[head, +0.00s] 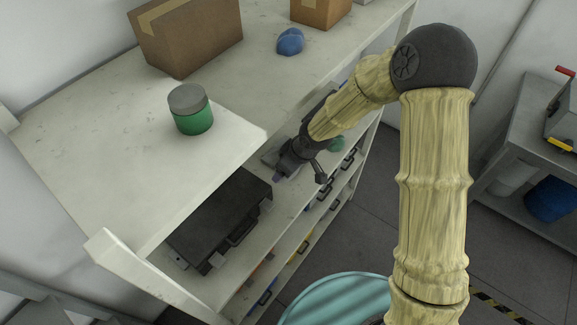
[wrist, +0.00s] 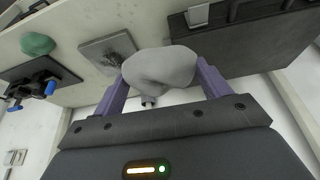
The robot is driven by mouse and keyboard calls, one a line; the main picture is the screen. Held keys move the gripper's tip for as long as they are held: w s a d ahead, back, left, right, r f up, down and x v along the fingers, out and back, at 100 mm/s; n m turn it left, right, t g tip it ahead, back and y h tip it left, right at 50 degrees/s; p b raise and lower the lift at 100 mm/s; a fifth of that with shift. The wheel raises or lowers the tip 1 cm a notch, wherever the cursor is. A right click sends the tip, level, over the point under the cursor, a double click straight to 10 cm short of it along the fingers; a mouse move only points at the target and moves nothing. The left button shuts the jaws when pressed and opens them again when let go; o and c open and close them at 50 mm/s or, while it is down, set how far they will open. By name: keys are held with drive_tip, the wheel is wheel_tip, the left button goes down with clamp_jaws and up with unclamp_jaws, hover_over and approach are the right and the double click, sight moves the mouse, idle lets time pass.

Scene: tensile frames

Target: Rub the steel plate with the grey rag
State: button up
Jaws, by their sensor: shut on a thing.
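My gripper (wrist: 162,82) is shut on the grey rag (wrist: 160,68), a rounded bunched cloth between its two purple fingers. The steel plate (wrist: 92,50) is a flat grey square with a dark smudge, on the shelf just beyond and left of the rag in the wrist view. The rag's edge overlaps the plate's near corner in that view; I cannot tell if they touch. In the head view my gripper (head: 298,174) reaches into the shelf below the top board. A bit of the plate (head: 270,157) shows beside it; the rag is hidden there.
A black case (head: 220,215) lies on the same shelf, left of my gripper. A green cloth (wrist: 37,43) lies on the plate's other side. The upper board (head: 100,150) holds a green jar (head: 191,110), a blue cloth (head: 290,41) and cardboard boxes (head: 190,35).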

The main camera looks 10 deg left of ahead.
drive_tip(key=shift+o, duration=0.9)
drive_tip(key=shift+c, duration=0.4)
drive_tip(key=shift+d+f, duration=0.25)
drive_tip(key=w+d+f+m+t+h, duration=0.1)
drive_tip(key=d+f+m, duration=0.3)
drive_tip(key=d, duration=0.5)
drive_tip(key=w+d+f+m+h+b, duration=0.1)
drive_tip(key=d+f+m, duration=0.3)
drive_tip(key=d, duration=0.6)
drive_tip(key=d+f+m+t+h+b, duration=0.1)
drive_tip(key=d+f+m+h, duration=0.1)
drive_tip(key=d+f+m, duration=0.3)
drive_tip(key=d+f, duration=0.1)
drive_tip(key=d, duration=0.3)
drive_tip(key=shift+w+d+t, duration=0.15)
drive_tip(key=shift+w+t, duration=0.15)
drive_tip(key=shift+w, duration=0.1)
